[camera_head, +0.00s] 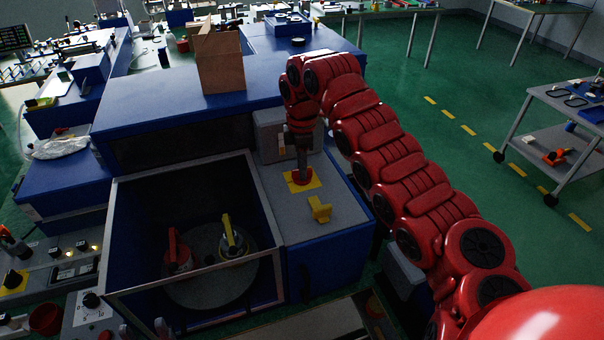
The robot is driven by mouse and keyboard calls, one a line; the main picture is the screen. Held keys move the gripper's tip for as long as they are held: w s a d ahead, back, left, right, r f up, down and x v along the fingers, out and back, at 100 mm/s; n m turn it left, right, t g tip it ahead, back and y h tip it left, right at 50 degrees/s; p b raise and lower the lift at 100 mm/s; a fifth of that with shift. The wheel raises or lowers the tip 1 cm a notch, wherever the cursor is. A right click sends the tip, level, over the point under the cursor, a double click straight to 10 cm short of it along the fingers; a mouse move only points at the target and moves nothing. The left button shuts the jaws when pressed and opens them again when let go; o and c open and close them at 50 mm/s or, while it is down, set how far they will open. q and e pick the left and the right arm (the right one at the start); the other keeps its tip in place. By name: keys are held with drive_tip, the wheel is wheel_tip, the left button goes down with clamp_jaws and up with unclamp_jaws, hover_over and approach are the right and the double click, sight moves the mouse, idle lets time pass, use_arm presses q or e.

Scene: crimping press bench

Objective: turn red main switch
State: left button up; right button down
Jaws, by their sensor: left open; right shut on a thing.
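The red main switch (302,178) sits on a yellow square plate (316,183) on the grey top panel of the blue machine. My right arm comes in from the right and bends down over the panel. My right gripper (303,168) points down and is shut on the red switch. The fingers and wrist hide much of the switch, so its exact angle is hard to tell.
A yellow handle (320,209) stands on the same panel, in front of the switch. To the left is an open-fronted chamber with a red handle (173,247) and a yellow handle (230,234). A cardboard box (220,62) stands on the machine top behind.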

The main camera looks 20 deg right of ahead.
drive_tip(key=shift+w+n+b, duration=0.1)
drive_tip(key=shift+n+b, duration=0.5)
drive_tip(key=shift+n, duration=0.5)
drive_tip(key=shift+r, duration=0.1)
drive_tip(key=c, duration=0.8)
unclamp_jaws()
drive_tip(key=shift+r, duration=0.1)
